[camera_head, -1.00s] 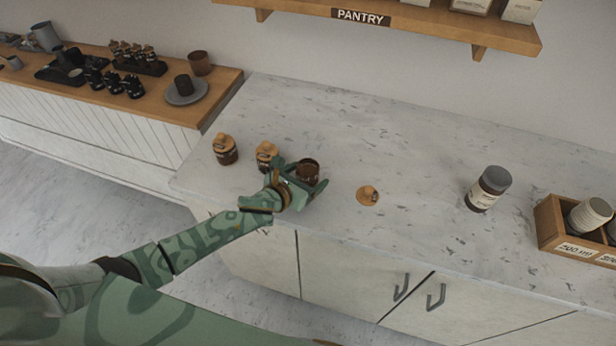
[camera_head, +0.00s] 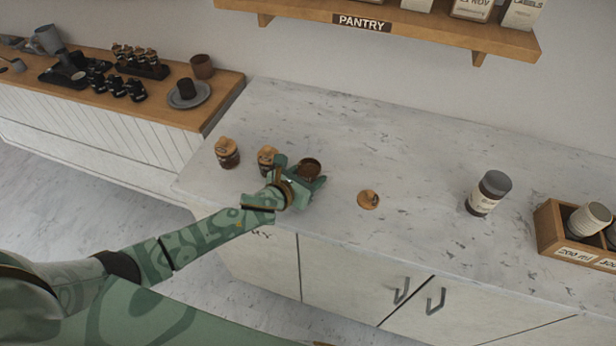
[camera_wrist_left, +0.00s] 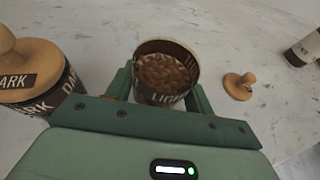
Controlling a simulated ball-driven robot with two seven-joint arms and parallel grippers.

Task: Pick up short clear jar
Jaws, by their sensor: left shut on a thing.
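The short clear jar (camera_head: 309,168) is open at the top and full of brown beans, with a dark label that reads partly "LIGHT". It also shows in the left wrist view (camera_wrist_left: 166,72), upright between the two fingers. My left gripper (camera_head: 304,180) is shut on this jar at the counter's front part; it also shows in the left wrist view (camera_wrist_left: 160,95). I cannot tell whether the jar's base touches the counter. A wooden lid with a knob (camera_head: 368,200) lies on the counter to the right, apart from the jar. My right gripper is not in view.
Two lidded jars, one nearer (camera_head: 267,160) and one farther left (camera_head: 227,153), stand left of my gripper. A tall grey-lidded jar (camera_head: 488,193) and a wooden crate with cups (camera_head: 548,226) stand at right. The counter's middle (camera_head: 400,150) is clear.

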